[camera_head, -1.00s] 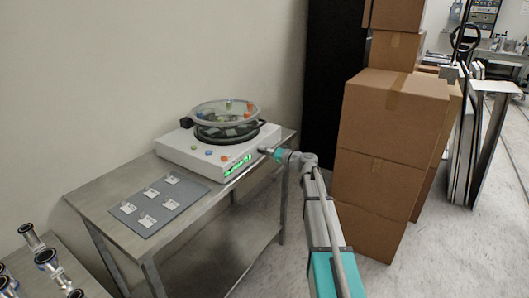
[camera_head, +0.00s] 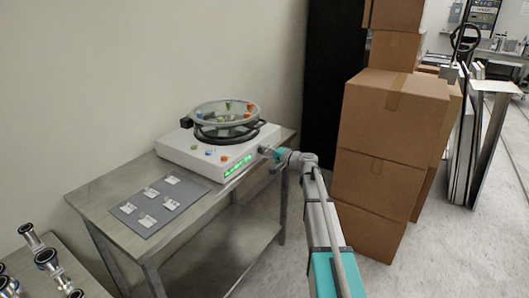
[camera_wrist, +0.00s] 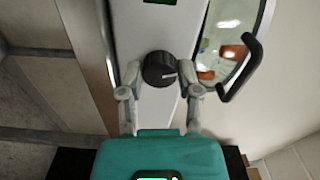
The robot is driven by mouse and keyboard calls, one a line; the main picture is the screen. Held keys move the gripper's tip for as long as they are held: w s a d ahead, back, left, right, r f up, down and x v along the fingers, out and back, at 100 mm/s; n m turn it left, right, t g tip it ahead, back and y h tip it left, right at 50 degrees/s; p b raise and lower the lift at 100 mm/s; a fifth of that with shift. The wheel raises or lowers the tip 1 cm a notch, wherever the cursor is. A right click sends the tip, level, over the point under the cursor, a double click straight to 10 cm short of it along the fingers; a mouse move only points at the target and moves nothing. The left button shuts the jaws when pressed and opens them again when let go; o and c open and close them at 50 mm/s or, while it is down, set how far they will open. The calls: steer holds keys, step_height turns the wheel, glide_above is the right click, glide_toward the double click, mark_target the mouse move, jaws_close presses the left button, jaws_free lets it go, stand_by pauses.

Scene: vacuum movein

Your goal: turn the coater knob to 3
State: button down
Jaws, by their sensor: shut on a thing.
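The white coater (camera_head: 190,155) stands on a steel table, with a green lit display (camera_head: 238,165) on its front and a clear round lid (camera_head: 226,112) on top. In the wrist view its black knob (camera_wrist: 160,69) has a pale pointer line and lies between my fingers. My gripper (camera_wrist: 160,92) is shut on the knob, one finger on each side. In the head view my gripper (camera_head: 268,152) is at the right end of the coater's front, and the knob is hidden there. The numbers around the knob cannot be read.
A grey mat (camera_head: 158,204) with several small clear pieces lies on the steel table (camera_head: 95,205). Stacked cardboard boxes (camera_head: 390,130) stand close to the right of my arm. Metal fittings (camera_head: 45,258) sit at the lower left. A black handle (camera_wrist: 242,70) is near my right finger.

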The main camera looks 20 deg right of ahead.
steer(key=shift+w, duration=0.1)
steer(key=shift+c, duration=1.5)
jaws_free()
steer(key=v, duration=1.2)
